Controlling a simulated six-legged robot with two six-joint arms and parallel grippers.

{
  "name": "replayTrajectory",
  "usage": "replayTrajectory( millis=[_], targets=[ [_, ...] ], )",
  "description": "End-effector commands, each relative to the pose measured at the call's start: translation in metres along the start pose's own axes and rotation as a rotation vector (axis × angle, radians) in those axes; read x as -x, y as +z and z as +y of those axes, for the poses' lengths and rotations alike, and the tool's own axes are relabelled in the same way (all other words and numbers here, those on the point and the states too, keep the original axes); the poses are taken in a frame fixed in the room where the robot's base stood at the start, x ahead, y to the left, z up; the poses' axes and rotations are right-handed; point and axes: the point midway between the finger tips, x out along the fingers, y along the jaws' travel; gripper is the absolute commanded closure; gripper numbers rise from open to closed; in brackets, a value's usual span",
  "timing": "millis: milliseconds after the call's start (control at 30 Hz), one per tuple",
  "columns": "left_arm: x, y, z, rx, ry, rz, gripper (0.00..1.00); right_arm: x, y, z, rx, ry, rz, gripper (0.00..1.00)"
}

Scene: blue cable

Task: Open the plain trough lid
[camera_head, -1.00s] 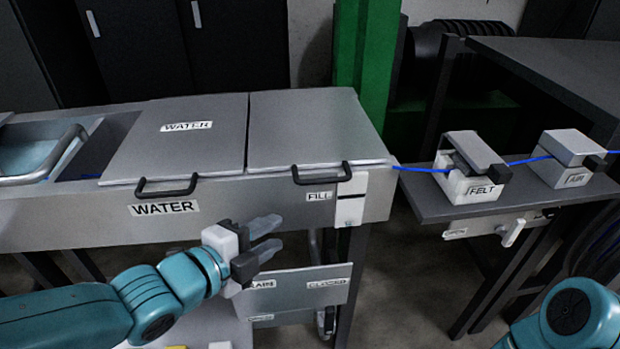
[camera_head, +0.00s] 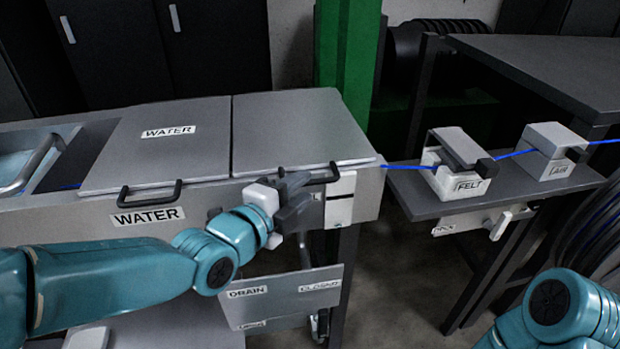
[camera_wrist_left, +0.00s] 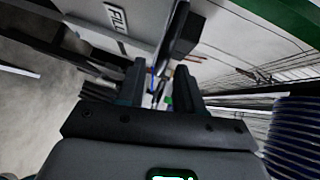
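The plain trough lid (camera_head: 300,130) is a grey unlabelled panel lying shut on the trough, right of the lid marked WATER (camera_head: 150,150). Its dark bar handle (camera_head: 325,178) is on the front edge, partly hidden behind my left gripper. My left gripper (camera_head: 296,198) is in front of the trough at the left part of that handle. In the left wrist view its two dark fingers (camera_wrist_left: 160,80) stand apart with a gap between them. A dark piece, possibly the handle, shows beyond the fingertips; contact cannot be told. My right gripper is out of view.
A white plate (camera_head: 340,197) is on the trough front, right of the handle. A panel marked DRAIN (camera_head: 285,297) hangs below. A blue cable (camera_head: 405,167) runs right to the FELT block (camera_head: 460,170) and AIR block (camera_head: 552,150) on a side shelf. A green post (camera_head: 345,50) stands behind.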

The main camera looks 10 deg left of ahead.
Motion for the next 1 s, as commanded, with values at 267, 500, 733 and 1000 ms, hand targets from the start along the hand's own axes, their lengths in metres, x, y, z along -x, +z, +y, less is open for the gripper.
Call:
replayTrajectory(
  millis=[267,500,733,1000],
  targets=[
    [-0.035,0.001,0.0,0.0,0.001,0.0,0.64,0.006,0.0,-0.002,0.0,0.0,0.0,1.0],
    [-0.038,0.001,0.0,0.0,0.0,0.0,0.64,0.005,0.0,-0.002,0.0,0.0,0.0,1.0],
    [-0.038,0.001,0.0,0.0,0.0,0.0,1.0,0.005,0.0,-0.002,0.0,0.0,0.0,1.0],
    [-0.037,0.0,-0.009,0.007,0.006,0.0,1.0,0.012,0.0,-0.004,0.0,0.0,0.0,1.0]
  ],
)
